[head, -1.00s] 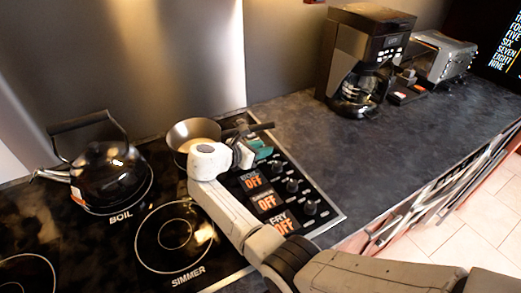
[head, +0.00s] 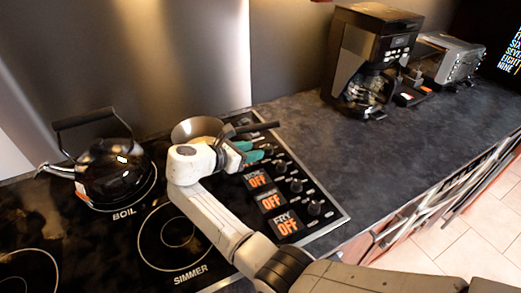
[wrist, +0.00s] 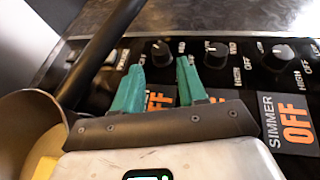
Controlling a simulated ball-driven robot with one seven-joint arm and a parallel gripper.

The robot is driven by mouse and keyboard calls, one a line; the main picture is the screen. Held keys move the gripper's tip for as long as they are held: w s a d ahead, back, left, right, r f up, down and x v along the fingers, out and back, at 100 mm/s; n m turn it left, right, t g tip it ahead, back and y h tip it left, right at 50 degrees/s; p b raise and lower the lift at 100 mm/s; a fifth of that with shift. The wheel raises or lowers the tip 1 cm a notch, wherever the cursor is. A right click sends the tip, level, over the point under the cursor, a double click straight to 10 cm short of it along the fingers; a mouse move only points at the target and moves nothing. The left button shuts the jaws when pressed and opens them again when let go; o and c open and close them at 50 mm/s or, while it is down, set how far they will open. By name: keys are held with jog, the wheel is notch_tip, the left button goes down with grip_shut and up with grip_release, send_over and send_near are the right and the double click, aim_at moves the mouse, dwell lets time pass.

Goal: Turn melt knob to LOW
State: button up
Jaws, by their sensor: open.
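The stove's control panel carries a row of black knobs with OFF plates beside them. My gripper (head: 255,152) is open over the far end of this row, near the pan. In the wrist view, its two teal fingers (wrist: 160,66) point toward a dark knob (wrist: 161,52), which appears between and just beyond the tips. I cannot tell whether the fingers touch it. That knob's plate (wrist: 158,101) shows orange letters between the fingers, but its name is hidden. A second knob (wrist: 215,52) is right of the fingers. The SIMMER plate (wrist: 288,122) reads OFF. No MELT label is readable.
A pan (head: 196,128) sits behind my wrist, its dark handle (head: 252,128) reaching over the panel's far end, close to my gripper. A kettle (head: 115,170) stands on the BOIL burner. A coffee maker (head: 365,60) and toaster (head: 445,60) are at the back right. The counter (head: 340,150) between is clear.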

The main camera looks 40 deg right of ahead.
jog(key=shift+v, duration=2.2)
